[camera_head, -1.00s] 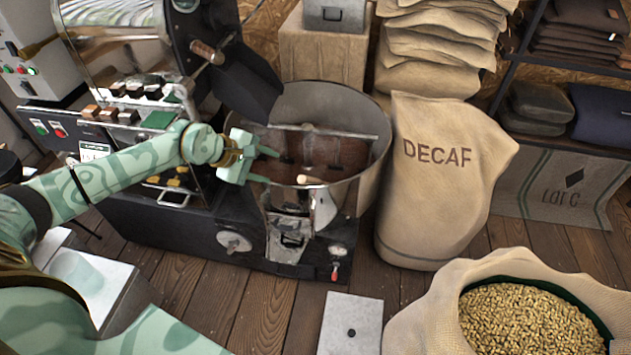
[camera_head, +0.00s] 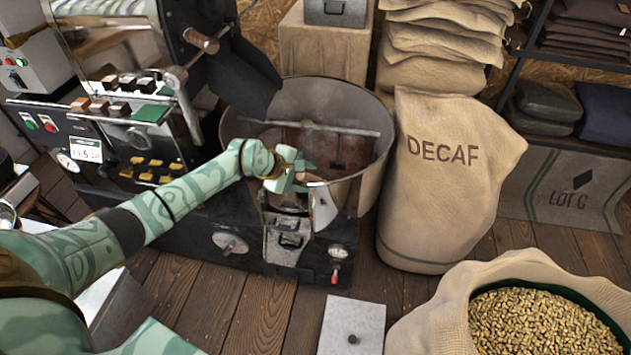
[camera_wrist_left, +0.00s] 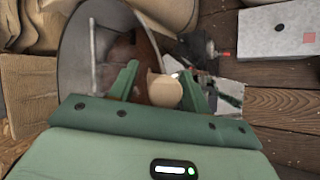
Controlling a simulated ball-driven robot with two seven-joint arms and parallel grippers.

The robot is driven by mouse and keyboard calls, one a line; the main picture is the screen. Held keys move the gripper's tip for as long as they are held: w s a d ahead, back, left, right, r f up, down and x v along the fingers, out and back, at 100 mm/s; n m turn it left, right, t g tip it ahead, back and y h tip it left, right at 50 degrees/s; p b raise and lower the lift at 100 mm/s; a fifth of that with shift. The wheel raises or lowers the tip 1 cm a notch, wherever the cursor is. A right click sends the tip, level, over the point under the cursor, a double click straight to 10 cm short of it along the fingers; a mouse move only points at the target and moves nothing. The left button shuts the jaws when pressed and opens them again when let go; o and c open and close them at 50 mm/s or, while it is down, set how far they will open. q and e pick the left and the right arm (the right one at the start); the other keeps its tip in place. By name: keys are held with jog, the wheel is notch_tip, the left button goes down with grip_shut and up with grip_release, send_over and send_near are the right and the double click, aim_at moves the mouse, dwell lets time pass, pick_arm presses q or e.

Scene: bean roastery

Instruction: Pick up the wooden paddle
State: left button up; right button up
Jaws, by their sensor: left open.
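The wooden paddle (camera_head: 313,178) lies at the front rim of the round metal cooling bin (camera_head: 367,181); in the head view only a small pale part of its handle shows beside my gripper. My left gripper (camera_head: 301,175) is open at that rim, with its fingers around the handle end. In the left wrist view the paddle's round pale end (camera_wrist_left: 164,90) sits between the two green fingers of the left gripper (camera_wrist_left: 159,84), with a gap on the left finger's side. Whether the right finger touches it I cannot tell. The paddle's far end is hidden. My right gripper is out of view.
The dark roaster chute (camera_head: 240,80) hangs over the bin's back left. A DECAF sack (camera_head: 440,185) stands close on the bin's right. An open sack of pale beans (camera_head: 545,310) is at the lower right. A grey plate (camera_head: 352,320) lies on the wooden floor in front.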

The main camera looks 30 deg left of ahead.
pick_arm(q)
jog(key=shift+r, duration=0.15)
jog(key=shift+c, duration=0.7)
grip_shut()
